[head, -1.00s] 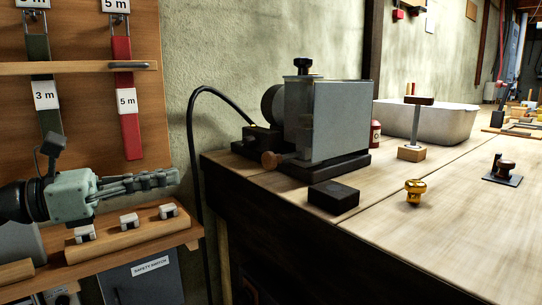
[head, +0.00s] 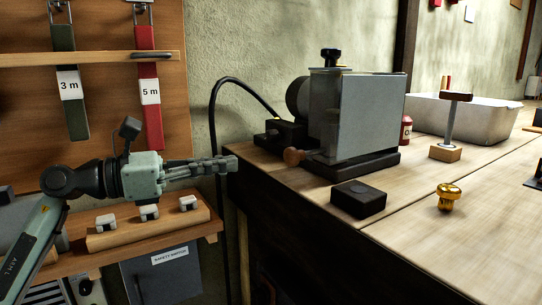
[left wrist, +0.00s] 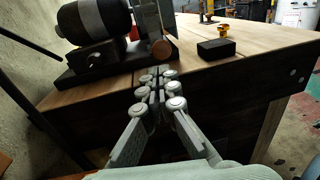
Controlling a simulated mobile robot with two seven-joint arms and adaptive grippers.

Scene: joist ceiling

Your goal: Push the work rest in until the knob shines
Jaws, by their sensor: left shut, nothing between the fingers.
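The grinder (head: 355,115) with its grey guard stands on a dark base at the bench's near-left corner. A brown, dull knob (head: 292,157) sticks out low on its front; it also shows in the left wrist view (left wrist: 162,48). The work rest cannot be told clearly from the parts behind the knob. My left gripper (head: 232,163) is shut and empty, pointing right, at the bench corner and left of the knob. In the left wrist view its fingertips (left wrist: 158,76) are just below the knob, with a gap between. My right gripper is not in view.
A black block (head: 358,199) and a gold knob-like piece (head: 447,197) sit on the bench (head: 420,240), right of the grinder. A black cable (head: 215,110) hangs behind my gripper. A shelf with a wooden rack (head: 150,228) lies below the left arm.

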